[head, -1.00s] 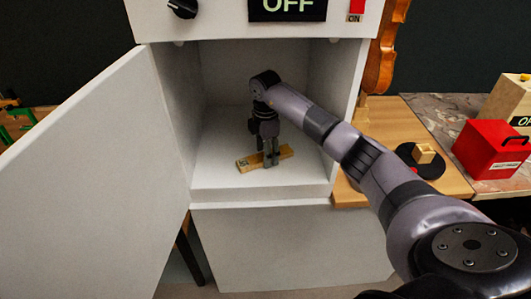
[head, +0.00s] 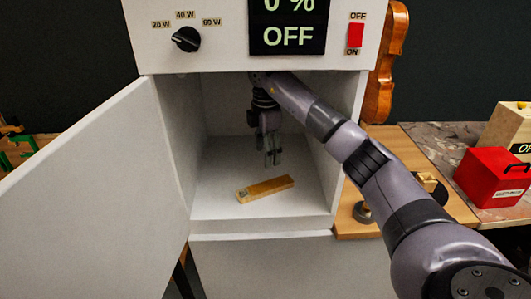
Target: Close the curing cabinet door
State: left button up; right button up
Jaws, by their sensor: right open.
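The white curing cabinet (head: 262,222) stands in front of me with its opening facing me. Its door (head: 85,190) is swung wide open to the left. A small wooden block (head: 265,189) with a dark marking at one end lies on the cabinet floor. My right gripper (head: 273,160) is inside the cabinet, pointing down, open and empty, above and behind the block and apart from it. My right arm reaches in through the right part of the opening. My left gripper is not in view.
The cabinet's top panel has a knob (head: 186,39), a display (head: 288,24) reading OFF and a red switch (head: 355,35). To the right are a violin (head: 386,65), a wooden bench top (head: 405,150) and a red box (head: 492,176). Green clamps lie far left.

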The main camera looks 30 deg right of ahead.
aim_at(98, 211)
jog(key=k+j, duration=0.8)
jog(key=k, duration=0.05)
